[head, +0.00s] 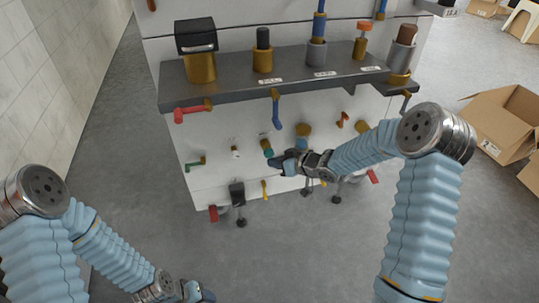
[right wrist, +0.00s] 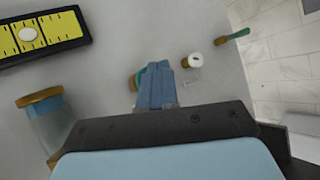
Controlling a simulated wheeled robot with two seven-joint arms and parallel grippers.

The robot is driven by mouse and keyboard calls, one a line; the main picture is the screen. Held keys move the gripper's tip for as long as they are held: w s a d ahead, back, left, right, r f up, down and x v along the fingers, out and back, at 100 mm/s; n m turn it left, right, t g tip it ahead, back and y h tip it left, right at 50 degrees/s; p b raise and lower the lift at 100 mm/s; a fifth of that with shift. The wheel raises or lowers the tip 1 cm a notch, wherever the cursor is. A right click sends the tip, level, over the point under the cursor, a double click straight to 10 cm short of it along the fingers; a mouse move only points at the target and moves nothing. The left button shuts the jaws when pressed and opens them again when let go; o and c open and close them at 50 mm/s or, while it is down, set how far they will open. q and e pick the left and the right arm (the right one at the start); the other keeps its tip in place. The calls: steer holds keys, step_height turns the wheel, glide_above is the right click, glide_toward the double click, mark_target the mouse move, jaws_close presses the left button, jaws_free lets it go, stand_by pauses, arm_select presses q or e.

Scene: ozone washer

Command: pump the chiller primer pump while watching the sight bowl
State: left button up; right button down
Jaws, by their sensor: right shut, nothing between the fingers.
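A teal-green knob with a brass collar (head: 266,147), possibly the primer pump, sticks out of the white front panel. In the right wrist view the green part (right wrist: 146,70) is partly hidden behind my fingers. My right gripper (head: 274,162) is shut and empty, close by the knob; I cannot tell whether they touch. Its fingers (right wrist: 168,75) also show in the wrist view. A clear bluish cup with a brass top, likely the sight bowl (right wrist: 47,122), is on the panel to the left there; in the head view it is right of the knob (head: 302,141). My left gripper (head: 193,293) is low at the bottom edge, its fingers unclear.
A white knob (head: 235,152) and a green-handled valve (head: 196,163) are left of the teal knob. A blue lever (head: 276,112) hangs above. A red lever (head: 190,113) is farther left. A yellow gauge (right wrist: 62,30) shows in the wrist view. Cardboard boxes (head: 505,122) stand right.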

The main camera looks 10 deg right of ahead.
mark_target(269, 156)
steer(key=shift+w, duration=0.1)
stand_by(0.5)
steer(key=shift+w+p, duration=0.3)
steer(key=shift+p, duration=0.15)
steer(key=shift+w+r+p, duration=0.1)
steer(key=shift+w+p, duration=0.8)
steer(key=shift+w, duration=0.3)
stand_by(0.8)
steer(key=shift+s, duration=0.1)
steer(key=shift+s+b, duration=0.55)
steer(key=shift+s, duration=0.95)
